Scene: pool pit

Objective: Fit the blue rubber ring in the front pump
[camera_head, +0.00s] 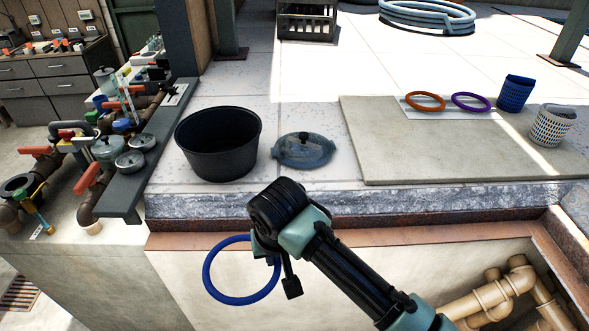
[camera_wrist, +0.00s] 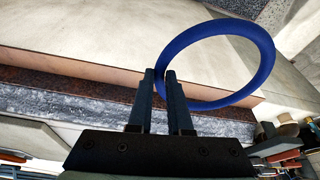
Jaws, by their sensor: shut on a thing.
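The blue rubber ring (camera_head: 207,285) hangs from my gripper (camera_head: 281,277) in the head view, in front of the stone ledge. In the wrist view my gripper's fingers (camera_wrist: 166,74) are shut on one side of the blue ring (camera_wrist: 268,50). The rest of the ring stands out free and touches nothing that I can see. A black open tub (camera_head: 219,143) stands on the tiled deck behind the gripper. A grey-blue lid (camera_head: 304,150) with a dark knob lies beside it. Which thing is the front pump I cannot tell for sure.
An orange ring (camera_head: 425,101) and a purple ring (camera_head: 471,101) lie on a white sheet on a grey board (camera_head: 385,150). A blue basket (camera_head: 515,93) and a white basket (camera_head: 552,125) stand right. Pipes with red-handled valves (camera_head: 88,178) crowd the left. The rusty-edged ledge (camera_head: 400,213) runs across.

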